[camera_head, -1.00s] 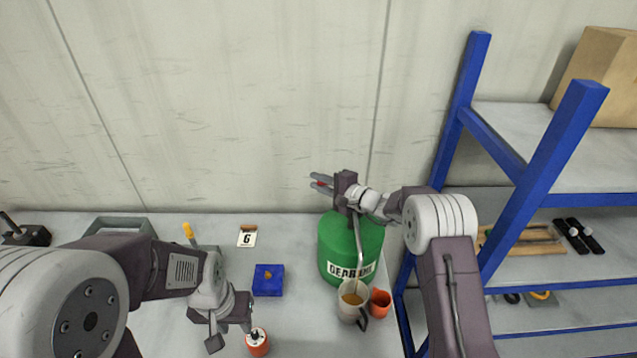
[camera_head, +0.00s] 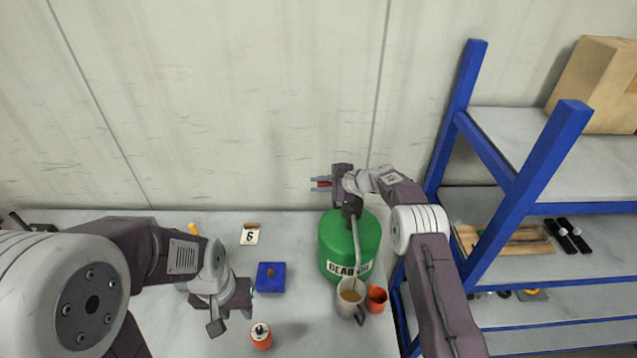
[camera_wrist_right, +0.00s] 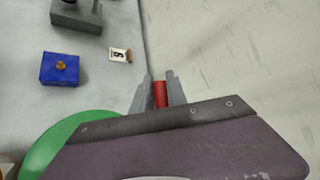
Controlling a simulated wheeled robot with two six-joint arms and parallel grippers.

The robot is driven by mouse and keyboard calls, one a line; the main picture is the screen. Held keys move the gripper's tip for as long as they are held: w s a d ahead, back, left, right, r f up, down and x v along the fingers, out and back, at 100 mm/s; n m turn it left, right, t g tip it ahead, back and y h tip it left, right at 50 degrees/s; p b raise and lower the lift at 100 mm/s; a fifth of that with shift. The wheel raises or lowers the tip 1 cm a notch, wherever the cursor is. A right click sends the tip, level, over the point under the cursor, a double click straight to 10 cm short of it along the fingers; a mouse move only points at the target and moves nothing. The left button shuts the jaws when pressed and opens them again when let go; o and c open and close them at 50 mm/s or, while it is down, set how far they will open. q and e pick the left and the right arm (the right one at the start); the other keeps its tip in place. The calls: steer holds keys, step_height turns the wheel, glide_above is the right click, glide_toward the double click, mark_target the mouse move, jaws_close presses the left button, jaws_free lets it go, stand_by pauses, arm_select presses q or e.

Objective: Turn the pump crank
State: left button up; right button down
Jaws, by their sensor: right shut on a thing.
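The green drum (camera_head: 338,250), with a label starting "GEAR", stands at the back right of the bench. A grey pump with a spout pipe (camera_head: 357,245) rises from its top. My right gripper (camera_head: 320,184) is above the drum, its fingers pointing left. It is shut on the red crank grip (camera_wrist_right: 160,94), which shows between the fingers in the right wrist view. The crank's arm is hidden. A jug (camera_head: 350,297) with amber liquid stands under the spout. My left gripper (camera_head: 236,307) is open and empty, low over the bench at left.
An orange cup (camera_head: 376,298) stands right of the jug. A blue block (camera_head: 270,277), an orange-and-white can (camera_head: 261,337) and a small card (camera_head: 250,235) are on the bench. A blue-framed shelf (camera_head: 520,190) stands close on the right. The wall is behind the drum.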

steer(key=shift+s+a+f, duration=0.1)
steer(key=shift+s+f, duration=0.05)
steer(key=shift+f, duration=0.15)
steer(key=c, duration=1.3)
jaws_free()
steer(key=shift+r, duration=0.2)
steer(key=shift+r, duration=0.1)
steer(key=shift+s+d+b, duration=0.1)
steer(key=shift+d+b, duration=0.25)
steer(key=b+v, duration=0.4)
steer(key=v, duration=0.4)
steer(key=shift+s+d+r, duration=0.1)
steer(key=shift+r, duration=0.1)
